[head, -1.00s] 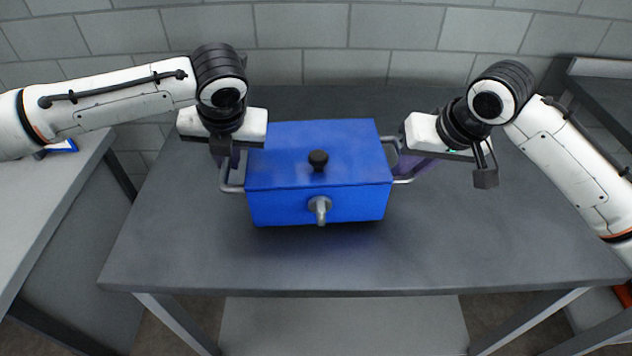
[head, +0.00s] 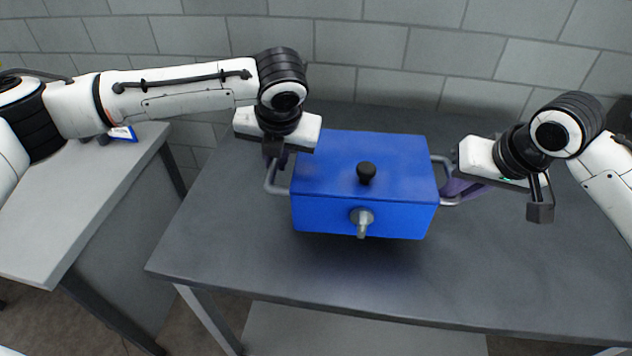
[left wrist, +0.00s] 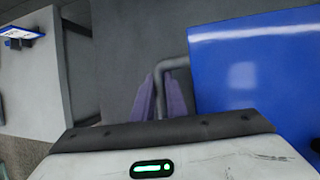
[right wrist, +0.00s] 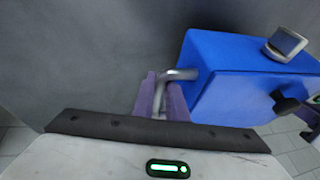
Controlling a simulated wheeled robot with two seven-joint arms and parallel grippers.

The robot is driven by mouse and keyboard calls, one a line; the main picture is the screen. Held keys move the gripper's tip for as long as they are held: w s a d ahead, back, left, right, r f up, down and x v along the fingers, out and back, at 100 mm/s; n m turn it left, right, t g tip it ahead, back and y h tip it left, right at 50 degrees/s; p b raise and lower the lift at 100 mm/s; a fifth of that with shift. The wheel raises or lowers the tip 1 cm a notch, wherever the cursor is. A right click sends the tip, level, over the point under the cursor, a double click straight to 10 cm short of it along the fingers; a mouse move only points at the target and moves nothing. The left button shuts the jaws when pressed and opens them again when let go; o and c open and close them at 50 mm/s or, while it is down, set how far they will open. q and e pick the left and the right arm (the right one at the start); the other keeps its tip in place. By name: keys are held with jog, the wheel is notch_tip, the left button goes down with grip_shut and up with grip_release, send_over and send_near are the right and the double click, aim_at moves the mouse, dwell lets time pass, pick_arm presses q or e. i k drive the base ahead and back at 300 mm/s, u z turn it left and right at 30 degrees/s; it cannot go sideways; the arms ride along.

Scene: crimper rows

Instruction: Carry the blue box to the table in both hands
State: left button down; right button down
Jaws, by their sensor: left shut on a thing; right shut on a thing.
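The blue box (head: 330,165) has a black lid knob (head: 366,172), a grey spout (head: 362,220) in front and a grey bar handle on each side. It looks level, over the dark grey table (head: 225,235), with a shadow below it. I cannot tell how far it is above the top. My left gripper (head: 276,165) is shut on the left handle (left wrist: 175,64). My right gripper (head: 456,187) is shut on the right handle (right wrist: 181,75). The purple fingers show around the handles in both wrist views.
A lighter grey table (head: 60,220) stands at the left, apart from the dark one, with a small blue and white thing (head: 122,133) at its back. A block wall (head: 420,50) runs behind. The dark table is bare in front of the box.

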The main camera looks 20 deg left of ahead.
aim_at(29, 203)
jog(key=u, duration=0.55)
jog(key=k, duration=0.65)
jog(key=u, duration=0.9)
jog(key=i, duration=0.25)
jog(key=u, duration=1.2)
jog(key=i, duration=1.35)
jog(key=z, duration=0.75)
jog(key=i, duration=0.55)
jog(key=z, duration=0.55)
